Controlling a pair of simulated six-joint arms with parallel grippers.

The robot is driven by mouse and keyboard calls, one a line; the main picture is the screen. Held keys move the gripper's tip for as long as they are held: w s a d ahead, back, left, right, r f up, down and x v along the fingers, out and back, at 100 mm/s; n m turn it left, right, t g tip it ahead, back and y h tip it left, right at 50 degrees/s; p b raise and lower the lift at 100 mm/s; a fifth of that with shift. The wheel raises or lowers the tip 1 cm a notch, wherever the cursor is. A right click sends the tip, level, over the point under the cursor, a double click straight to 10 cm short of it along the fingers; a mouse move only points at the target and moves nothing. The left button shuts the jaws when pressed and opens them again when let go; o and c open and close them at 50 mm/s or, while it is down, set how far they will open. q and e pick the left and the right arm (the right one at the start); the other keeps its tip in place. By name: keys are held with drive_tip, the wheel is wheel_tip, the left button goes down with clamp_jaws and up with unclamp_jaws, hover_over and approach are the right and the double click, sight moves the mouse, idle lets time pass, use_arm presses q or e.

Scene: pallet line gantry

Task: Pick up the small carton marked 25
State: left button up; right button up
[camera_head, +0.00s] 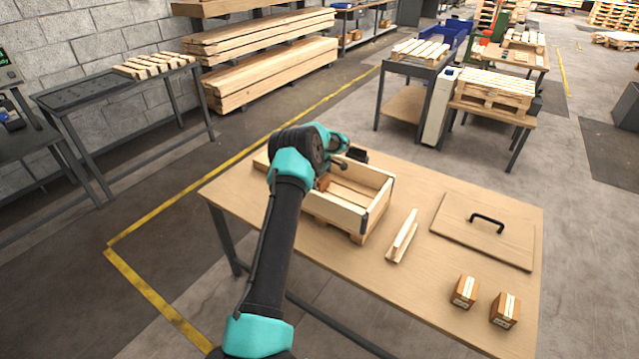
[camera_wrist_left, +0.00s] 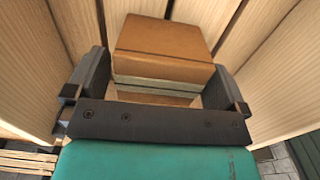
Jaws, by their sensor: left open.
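A small brown carton (camera_wrist_left: 163,45) sits between the two fingers of my left gripper (camera_wrist_left: 160,78) in the left wrist view. The fingers are open, one on each side of it. The face I see carries no readable number, and its lower part is hidden by the gripper. In the head view my left arm reaches over the open wooden crate (camera_head: 340,212), and the arm hides much of the crate's inside. Two other small cartons, one (camera_head: 465,291) and another (camera_head: 505,310), stand at the table's front right with pale labels too small to read. My right gripper is not in view.
The wooden table (camera_head: 350,281) also holds a flat lid (camera_head: 470,245) with a black handle and a small wooden piece (camera_head: 402,237) beside the crate. The crate walls stand close around my left gripper. The table's front middle is clear.

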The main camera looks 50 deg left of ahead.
use_arm(q)
drive_tip(key=shift+c, duration=0.4)
drive_tip(key=c, duration=1)
drive_tip(key=shift+r, duration=5.05)
